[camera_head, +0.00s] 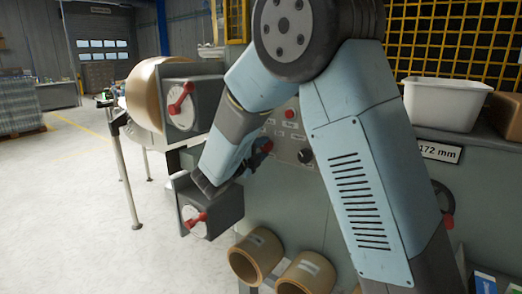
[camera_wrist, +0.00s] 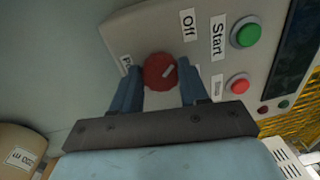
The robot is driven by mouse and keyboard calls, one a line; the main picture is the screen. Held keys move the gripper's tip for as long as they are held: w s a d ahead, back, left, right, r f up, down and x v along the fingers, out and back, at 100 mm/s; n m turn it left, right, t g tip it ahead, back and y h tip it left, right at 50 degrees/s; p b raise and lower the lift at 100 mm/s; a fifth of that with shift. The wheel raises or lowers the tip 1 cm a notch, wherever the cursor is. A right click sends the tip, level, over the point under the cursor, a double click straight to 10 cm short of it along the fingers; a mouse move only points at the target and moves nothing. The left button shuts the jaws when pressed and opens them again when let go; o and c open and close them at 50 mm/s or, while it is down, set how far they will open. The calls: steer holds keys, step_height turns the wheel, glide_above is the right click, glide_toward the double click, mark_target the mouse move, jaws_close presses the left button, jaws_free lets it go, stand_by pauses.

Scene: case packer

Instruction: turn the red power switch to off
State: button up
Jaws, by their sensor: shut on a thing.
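The red power switch (camera_wrist: 158,72) is a round red knob on the light panel (camera_wrist: 139,30) in the wrist view. My gripper (camera_wrist: 160,82) has its two blue fingers on either side of the knob and is shut on it. A pale line on the knob slants up to the right. The "Off" label (camera_wrist: 188,24) is above and right of the knob. A label left of the knob is partly hidden by a finger. In the head view my arm crosses the middle, and I cannot clearly make out the knob.
In the wrist view, the "Start" label (camera_wrist: 219,36), a green button (camera_wrist: 245,35) and a red button (camera_wrist: 239,87) are right of the knob. In the head view, a white bin (camera_head: 445,103) stands right, tape rolls (camera_head: 256,256) lie low, and open floor (camera_head: 75,200) is left.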

steer(key=shift+a, duration=0.15)
steer(key=o, duration=1.1)
steer(key=shift+c, duration=0.2)
steer(key=v, duration=1.3)
steer(key=shift+s, duration=0.25)
steer(key=shift+a+f, duration=0.1)
steer(key=shift+a, duration=0.05)
